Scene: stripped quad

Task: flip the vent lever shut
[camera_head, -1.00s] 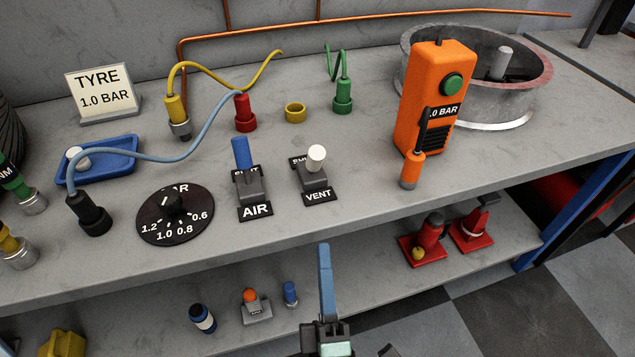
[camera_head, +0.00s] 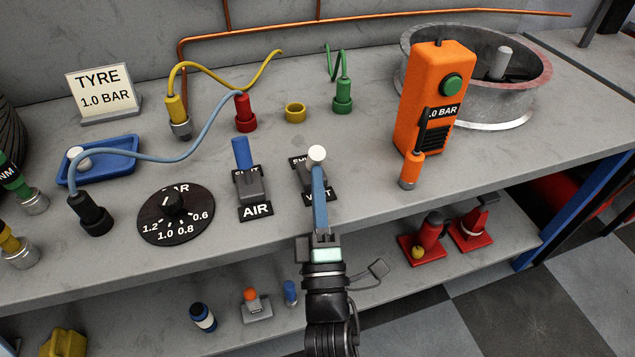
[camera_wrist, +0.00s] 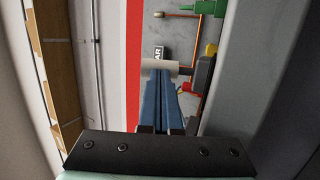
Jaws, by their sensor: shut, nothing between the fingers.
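The vent lever has a white knob (camera_head: 317,153) on a dark base with a VENT label in front and a partly hidden label behind. My gripper (camera_head: 318,172) has blue fingers, closed together with nothing between them. It reaches in from the front over the VENT label, hiding part of the label and base. Its tips overlap the underside of the knob in the head view. In the wrist view the white knob (camera_wrist: 160,66) lies across the finger tips (camera_wrist: 162,80); I cannot tell whether they touch.
The blue AIR lever (camera_head: 241,153) stands just left, with a black dial (camera_head: 175,217) beyond it. An orange handset (camera_head: 436,85) stands to the right. Yellow ring (camera_head: 295,113) and green connector (camera_head: 343,98) are behind. A lower shelf holds small items and red cones (camera_head: 425,243).

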